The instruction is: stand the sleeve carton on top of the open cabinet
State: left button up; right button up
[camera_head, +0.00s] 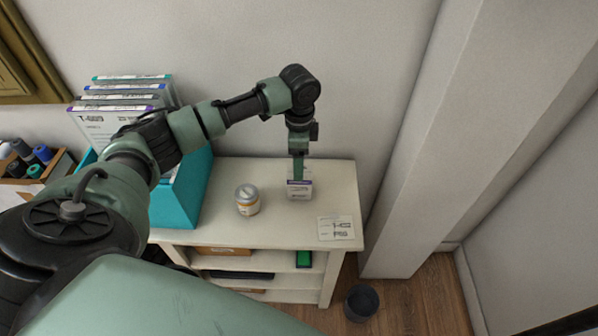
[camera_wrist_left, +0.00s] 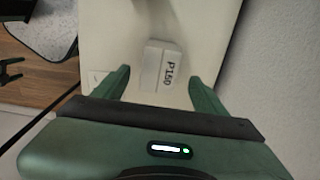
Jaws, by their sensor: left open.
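The sleeve carton (camera_head: 300,190), small and white with a purple band, stands on the cream top of the open cabinet (camera_head: 285,231), toward its right side. In the left wrist view the carton (camera_wrist_left: 163,67) shows its printed face between and just beyond the fingertips. My left gripper (camera_head: 298,172) points down at the carton from above and behind. Its two green fingers are spread in the left wrist view (camera_wrist_left: 158,84), with gaps visible on both sides of the carton. One finger partly overlaps the carton in the head view. My right gripper is not in view.
A printed card (camera_head: 336,228) lies at the front right corner. A teal file holder (camera_head: 181,196) stands at the left. A dark bin (camera_head: 361,302) is on the floor, and a wall column (camera_head: 440,150) rises at right.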

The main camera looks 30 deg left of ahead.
pick_arm(q)
notch_tip(320, 180, up, 6)
jog(key=shift+f, duration=0.1)
dwell(0.6)
